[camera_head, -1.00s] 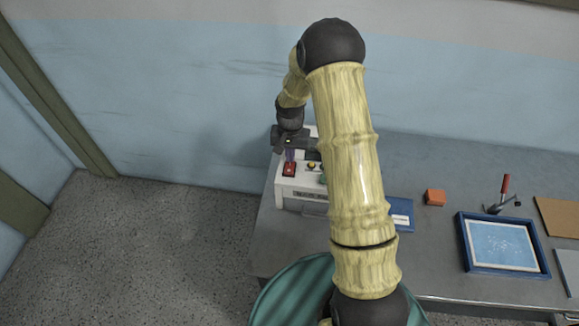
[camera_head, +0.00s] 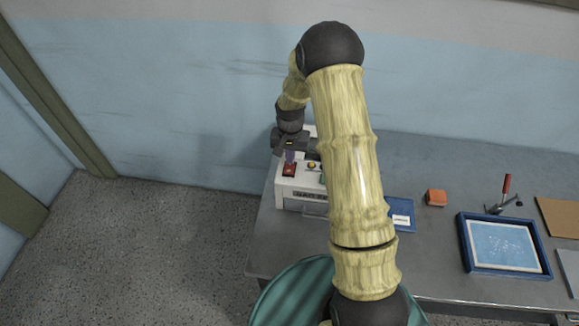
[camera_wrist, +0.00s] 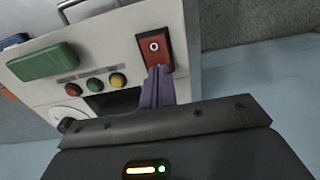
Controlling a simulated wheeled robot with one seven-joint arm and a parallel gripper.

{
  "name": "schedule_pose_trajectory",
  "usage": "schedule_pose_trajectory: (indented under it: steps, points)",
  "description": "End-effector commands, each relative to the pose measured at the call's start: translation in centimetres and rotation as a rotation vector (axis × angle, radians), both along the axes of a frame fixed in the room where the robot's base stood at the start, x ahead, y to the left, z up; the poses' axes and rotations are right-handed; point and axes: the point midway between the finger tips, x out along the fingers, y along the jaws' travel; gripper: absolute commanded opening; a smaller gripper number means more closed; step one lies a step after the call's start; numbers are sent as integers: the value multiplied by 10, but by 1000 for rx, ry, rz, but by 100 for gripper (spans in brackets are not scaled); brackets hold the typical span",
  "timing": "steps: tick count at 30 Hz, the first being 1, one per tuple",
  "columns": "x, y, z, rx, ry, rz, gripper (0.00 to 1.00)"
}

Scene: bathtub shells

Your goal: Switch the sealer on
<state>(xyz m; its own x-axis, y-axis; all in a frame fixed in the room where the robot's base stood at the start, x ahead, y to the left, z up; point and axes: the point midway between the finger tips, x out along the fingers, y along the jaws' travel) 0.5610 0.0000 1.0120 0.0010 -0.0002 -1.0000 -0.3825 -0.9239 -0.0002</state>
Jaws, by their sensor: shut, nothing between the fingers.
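The sealer (camera_head: 297,196) is a pale box at the left end of the grey bench, partly hidden by my arm. Its red rocker switch (camera_head: 289,171) also shows in the wrist view (camera_wrist: 155,44), with a white "O" mark on its visible half. My gripper (camera_head: 290,160) is shut and empty, its purple fingers pointing down at the switch. In the wrist view the fingertips (camera_wrist: 159,70) overlap the switch's near edge and hide that part. I cannot tell whether they touch it or which half is pressed in.
Green, yellow (camera_wrist: 95,85) and red (camera_wrist: 117,80) buttons and a green block (camera_wrist: 43,62) sit beside the switch. Right of my arm are an orange block (camera_head: 436,197), a blue-framed tray (camera_head: 463,250) and a red-handled tool (camera_head: 506,185). Wall stands close behind the sealer.

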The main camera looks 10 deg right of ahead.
Motion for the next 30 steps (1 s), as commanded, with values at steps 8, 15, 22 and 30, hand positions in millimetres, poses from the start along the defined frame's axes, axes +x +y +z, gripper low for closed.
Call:
schedule_pose_trajectory:
  steps: [8,15,22,30]
  points:
    - [-1,0,-2,1,2,0,0]
    - [0,0,12,0,1,0,0]
    - [0,0,27,0,0,-1,0]
    - [0,0,44,0,1,0,0]
